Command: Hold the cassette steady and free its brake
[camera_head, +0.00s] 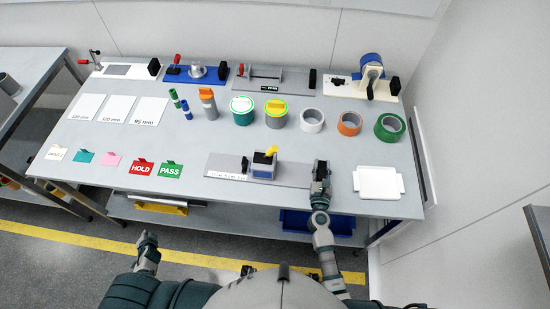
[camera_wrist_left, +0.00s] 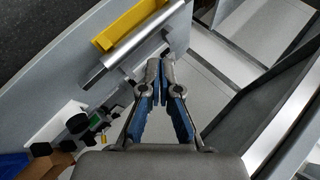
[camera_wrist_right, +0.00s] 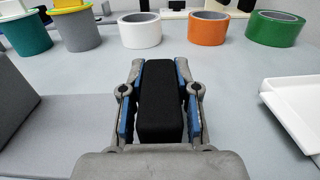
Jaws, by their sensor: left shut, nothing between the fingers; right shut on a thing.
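The cassette (camera_head: 262,170) is a grey-blue box with a yellow lever (camera_head: 271,151) on top, probably its brake. It sits on a grey base plate (camera_head: 222,163) at the table's front, with a small black block at its left. My right gripper (camera_head: 320,172) is at the plate's right end, apart from the cassette, shut on a black block (camera_wrist_right: 160,108) that stands between its fingers in the right wrist view. My left gripper (camera_head: 148,240) is low, in front of the table's edge and away from the cassette. Its fingers (camera_wrist_left: 162,62) are shut and empty.
A white tray (camera_head: 379,183) lies right of my right gripper. HOLD (camera_head: 141,168) and PASS (camera_head: 169,170) cards stand left of the plate. Cans and tape rolls, including a green one (camera_head: 390,128), stand behind. A yellow object (camera_wrist_left: 128,22) is near my left gripper's view.

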